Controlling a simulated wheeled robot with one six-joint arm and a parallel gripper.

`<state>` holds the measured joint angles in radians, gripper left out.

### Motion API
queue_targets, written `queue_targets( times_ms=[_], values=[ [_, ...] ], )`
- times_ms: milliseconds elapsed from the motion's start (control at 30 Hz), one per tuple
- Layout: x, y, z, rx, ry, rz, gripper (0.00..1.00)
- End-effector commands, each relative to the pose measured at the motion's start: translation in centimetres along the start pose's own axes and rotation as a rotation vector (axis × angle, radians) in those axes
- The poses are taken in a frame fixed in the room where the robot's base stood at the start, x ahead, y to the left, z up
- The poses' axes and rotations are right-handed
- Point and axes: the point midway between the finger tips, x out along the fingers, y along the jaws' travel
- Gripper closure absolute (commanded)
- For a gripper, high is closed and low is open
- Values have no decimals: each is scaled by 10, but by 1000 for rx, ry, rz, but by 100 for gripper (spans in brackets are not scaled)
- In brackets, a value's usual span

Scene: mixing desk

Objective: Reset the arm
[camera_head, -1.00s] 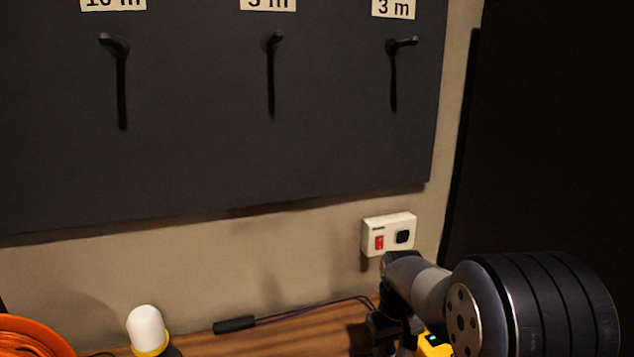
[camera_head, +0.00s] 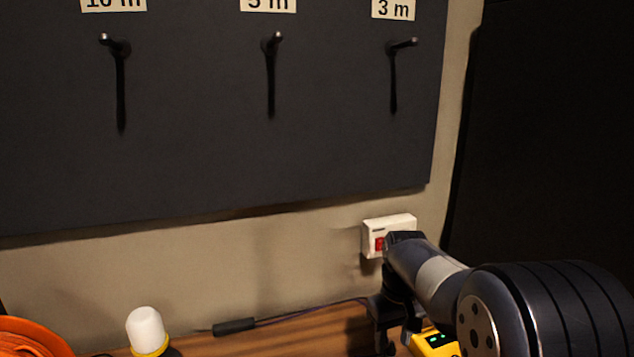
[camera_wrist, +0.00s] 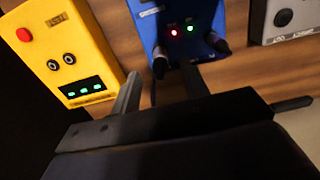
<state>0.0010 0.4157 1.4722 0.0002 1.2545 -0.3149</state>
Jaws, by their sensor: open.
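My gripper (camera_wrist: 172,92) shows in the wrist view with its two fingers apart and nothing between them. It is above the wooden desk, pointing at a blue box (camera_wrist: 185,25) with a red and a green light. Whether the fingers touch the box I cannot tell. In the head view my arm reaches in from the lower right, and my gripper (camera_head: 392,340) is low over the desk, partly hidden by the arm.
A yellow device (camera_wrist: 65,45) with green lights and a grey box (camera_wrist: 288,18) flank the blue box. A wall socket (camera_head: 373,240) with a red switch is behind my arm. A white-topped lamp (camera_head: 146,330) and an orange coil (camera_head: 28,338) stand left. Empty hooks (camera_head: 272,45) are on the dark board.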

Motion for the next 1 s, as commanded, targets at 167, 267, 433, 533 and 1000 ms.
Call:
queue_targets(
  times_ms=[167, 267, 433, 533, 1000],
  values=[
    [38, 0, 1, 0, -4, -1, 57],
    [36, 0, -1, 0, 4, 1, 57],
    [18, 0, -2, -1, 4, 2, 57],
    [1, 0, -2, 0, 3, 1, 57],
    [-44, 0, -1, 0, 1, 1, 57]
  ],
)
